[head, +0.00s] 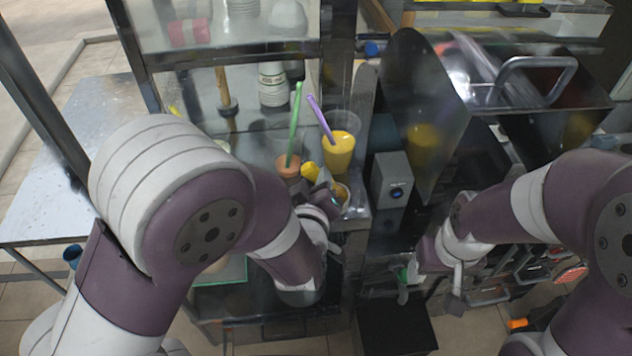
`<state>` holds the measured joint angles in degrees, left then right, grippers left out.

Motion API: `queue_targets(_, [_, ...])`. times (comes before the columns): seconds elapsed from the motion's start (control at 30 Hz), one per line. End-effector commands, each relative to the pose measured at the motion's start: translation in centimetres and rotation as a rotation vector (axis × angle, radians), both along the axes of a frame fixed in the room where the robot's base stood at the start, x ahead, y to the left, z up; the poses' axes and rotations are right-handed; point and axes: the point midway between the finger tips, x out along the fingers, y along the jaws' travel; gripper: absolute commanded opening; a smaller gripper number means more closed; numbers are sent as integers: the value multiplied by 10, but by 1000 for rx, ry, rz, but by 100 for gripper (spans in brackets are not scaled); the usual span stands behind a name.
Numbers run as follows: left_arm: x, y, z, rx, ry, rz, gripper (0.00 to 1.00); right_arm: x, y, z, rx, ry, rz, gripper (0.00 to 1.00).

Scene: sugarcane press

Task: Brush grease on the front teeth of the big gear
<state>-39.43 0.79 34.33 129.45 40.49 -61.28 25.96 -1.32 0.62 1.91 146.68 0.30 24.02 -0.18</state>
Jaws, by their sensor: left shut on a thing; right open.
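My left gripper (328,197) is over the right end of the counter and shut on a small yellow-handled thing (311,171), which looks like the brush. Its bristle end is hidden. A small round container with yellow content (342,194), perhaps the grease, is right beside the gripper; I cannot tell whether the brush touches it. My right gripper (430,288) is open and empty, pointing down in front of the machine at the right. I cannot make out the big gear; the machine's dark metal panel (425,90) and my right arm cover much of that area.
A cup of yellow juice (340,150) with a purple straw and an orange cup (288,167) with a green straw stand close behind my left gripper. A grey box with a blue-lit button (392,180) stands between the arms. A black stool (395,328) is below.

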Motion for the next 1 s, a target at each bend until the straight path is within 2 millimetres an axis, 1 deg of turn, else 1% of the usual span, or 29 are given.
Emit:
queue_targets(0.03, [-1, 0, -2, 2, 5, -1, 0, 0, 0, -1, 0, 0, 0, 70])
queue_targets(0.57, [-1, 0, -2, 4, 8, -1, 0, 0, 0, 1, 0, 0, 0, 70])
queue_targets(0.67, [-1, 0, 6, 3, 8, 0, 0, 0, 0, 7, 0, 0, 0, 70])
queue_targets(1.0, [0, 0, 46, 2, 3, -2, 0, 0, 0, 40, 0, 0, 0, 70])
